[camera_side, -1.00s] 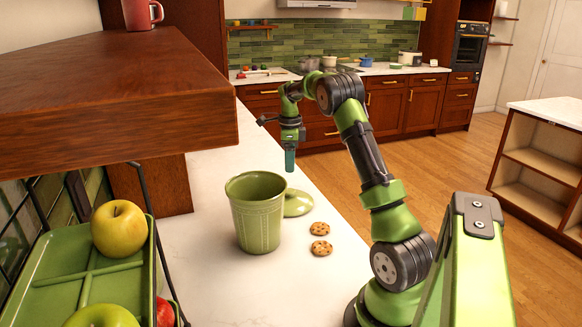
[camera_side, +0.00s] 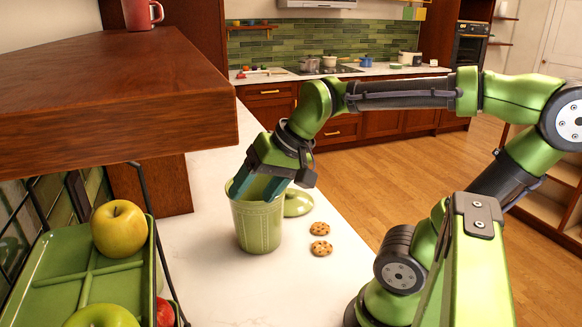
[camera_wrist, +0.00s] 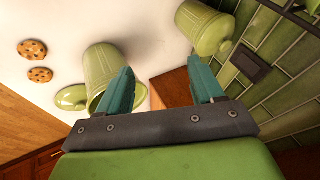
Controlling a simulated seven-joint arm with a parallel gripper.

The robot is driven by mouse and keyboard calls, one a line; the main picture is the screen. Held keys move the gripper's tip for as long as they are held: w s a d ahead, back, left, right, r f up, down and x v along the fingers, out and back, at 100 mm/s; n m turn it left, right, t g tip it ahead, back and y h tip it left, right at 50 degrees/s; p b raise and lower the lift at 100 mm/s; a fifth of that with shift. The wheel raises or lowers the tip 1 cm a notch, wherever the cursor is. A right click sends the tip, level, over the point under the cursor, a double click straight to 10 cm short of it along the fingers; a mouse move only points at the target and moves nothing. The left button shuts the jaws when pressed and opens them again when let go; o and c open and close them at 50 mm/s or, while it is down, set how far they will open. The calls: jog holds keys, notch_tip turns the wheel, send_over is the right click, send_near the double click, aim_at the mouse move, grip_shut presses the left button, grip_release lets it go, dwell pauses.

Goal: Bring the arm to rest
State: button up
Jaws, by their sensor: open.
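My gripper (camera_side: 257,188) is open and empty, reaching down at the mouth of a green lidless canister (camera_side: 258,225). In the side view its teal fingers overlap the canister's rim; I cannot tell whether they touch it. In the wrist view my gripper (camera_wrist: 162,82) has its fingers wide apart, and the left finger covers part of the canister (camera_wrist: 104,66). My arm stretches out from the right. The green lid (camera_side: 298,203) lies on the counter behind the canister; it also shows in the wrist view (camera_wrist: 70,98).
Two cookies (camera_side: 320,238) lie right of the canister on the white counter (camera_side: 215,290). A wooden shelf (camera_side: 120,95) with a red mug (camera_side: 142,14) overhangs at left. A green tray (camera_side: 55,280) holds apples. The wrist view shows a second green canister (camera_wrist: 204,28).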

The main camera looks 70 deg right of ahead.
jog(key=s+a+n, duration=0.1)
jog(key=s+f+n, duration=0.1)
jog(key=s+a+n, duration=0.1)
jog(key=shift+s+a+f+t+y, duration=0.15)
jog(key=shift+a+f+t+y, duration=0.15)
jog(key=shift+a+f+t, duration=0.1)
